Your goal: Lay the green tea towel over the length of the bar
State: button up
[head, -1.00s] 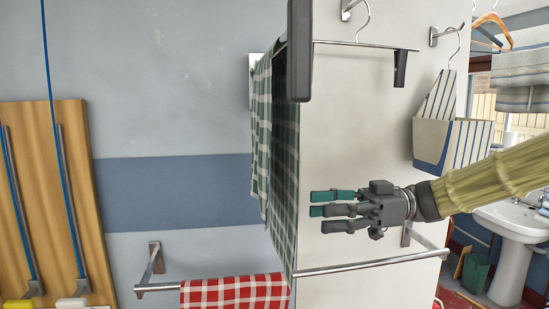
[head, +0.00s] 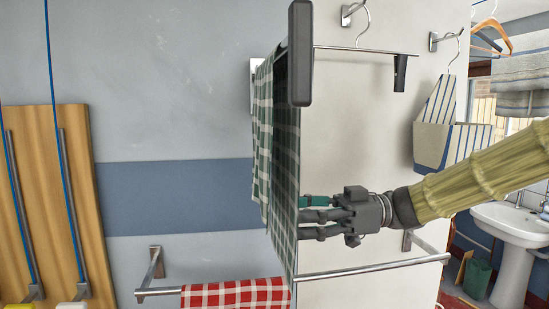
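The green and white checked tea towel (head: 284,150) hangs in the middle of the head view from an upper bar seen nearly end-on. Its left fold is lighter and shorter; its right fold is shaded and reaches down close to the lower rail. The bar itself is mostly hidden by the towel and by a dark upright end piece (head: 300,55). My gripper (head: 308,217) points left, with its fingertips at the right edge of the long fold. The tips look touching or very near the cloth, and whether they pinch it is unclear.
A lower metal rail (head: 370,268) runs below my gripper, with a red checked towel (head: 236,294) on its left part. Hooks, a hanger with clips (head: 365,48) and a striped cloth bag (head: 448,142) are at upper right. A white basin (head: 515,222) stands beyond.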

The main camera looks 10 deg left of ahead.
grip_shut()
notch_tip(320, 180, up, 37)
jog(key=p, duration=1.6)
dwell(2.1)
jog(key=shift+d, duration=0.1)
jog(key=v, duration=0.8)
dwell(0.8)
jog(key=shift+a, duration=0.2)
